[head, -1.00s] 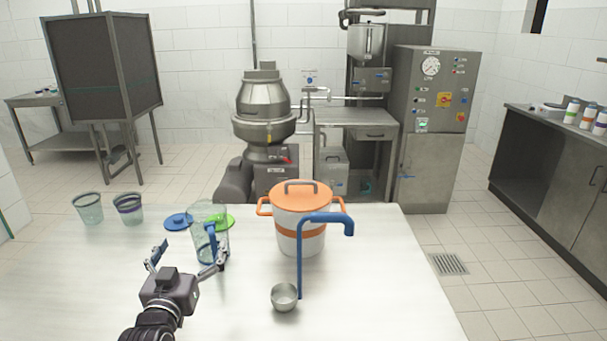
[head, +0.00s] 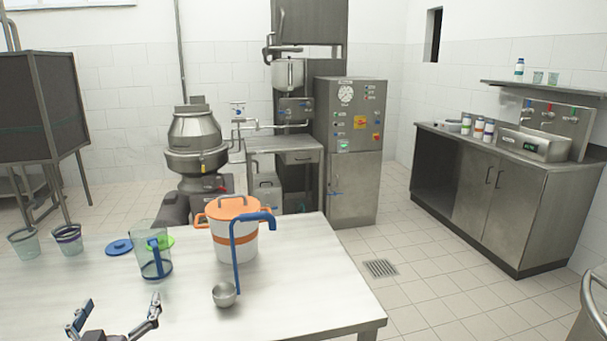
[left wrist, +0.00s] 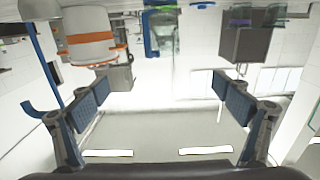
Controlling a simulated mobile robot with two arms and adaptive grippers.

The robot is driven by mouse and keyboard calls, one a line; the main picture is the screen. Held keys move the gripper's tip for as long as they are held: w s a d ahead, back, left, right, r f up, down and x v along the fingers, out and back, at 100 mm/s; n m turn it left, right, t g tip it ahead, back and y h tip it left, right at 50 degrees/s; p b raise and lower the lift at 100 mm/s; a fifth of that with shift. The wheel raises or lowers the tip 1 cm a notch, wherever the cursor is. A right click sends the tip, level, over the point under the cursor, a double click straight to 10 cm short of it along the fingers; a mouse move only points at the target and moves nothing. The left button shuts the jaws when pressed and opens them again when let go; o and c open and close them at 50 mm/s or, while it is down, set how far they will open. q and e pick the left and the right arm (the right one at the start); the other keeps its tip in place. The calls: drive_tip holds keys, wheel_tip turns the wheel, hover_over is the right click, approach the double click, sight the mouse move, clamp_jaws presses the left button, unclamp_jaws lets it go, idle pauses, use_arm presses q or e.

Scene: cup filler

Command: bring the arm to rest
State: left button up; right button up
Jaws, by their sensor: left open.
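My left gripper (head: 112,320) is open and empty at the bottom left of the head view, in front of the white table (head: 300,300). Its spread fingers also show in the left wrist view (left wrist: 160,100), with nothing between them. The clear pitcher with a blue handle (head: 150,262) stands on the table beyond it, apart from the fingers. The white pot with orange lid and band (head: 232,243) stands to the right. A ladle with a blue handle (head: 236,262) has its metal cup in front of the pot. My right gripper is not in view.
Machines and a steel cabinet (head: 352,185) stand behind the table. A counter (head: 505,195) is at the right. The table's front right is bare.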

use_arm(q)
drive_tip(key=d+f, duration=0.1)
drive_tip(key=f, duration=0.1)
drive_tip(key=s+d+f+m+g+h, duration=0.1)
drive_tip(key=d+f, duration=0.1)
drive_tip(key=d+f+g, duration=0.1)
drive_tip(key=f, duration=0.1)
drive_tip(key=shift+s+d+f+h, duration=0.15)
drive_tip(key=shift+s+f+h, duration=0.2)
drive_tip(key=shift+s+h, duration=0.05)
drive_tip(key=s+d+f+m+g+h, duration=0.1)
drive_tip(key=s+d+f+g, duration=0.4)
drive_tip(key=s, duration=0.5)
drive_tip(key=s+d+f+m+g+h, duration=0.1)
drive_tip(key=s+d+f+g, duration=0.25)
drive_tip(key=s+f, duration=0.45)
drive_tip(key=s+d+f+m+g, duration=0.25)
drive_tip(key=s+d+f, duration=0.25)
drive_tip(key=s, duration=0.6)
drive_tip(key=s+f+g, duration=0.2)
drive_tip(key=s+f, duration=0.1)
drive_tip(key=f, duration=2.5)
drive_tip(key=s+a+f+g, duration=0.1)
drive_tip(key=s+a+f, duration=0.2)
drive_tip(key=s+f, duration=1.1)
drive_tip(key=shift+s+a, duration=0.2)
drive_tip(key=shift+s, duration=1)
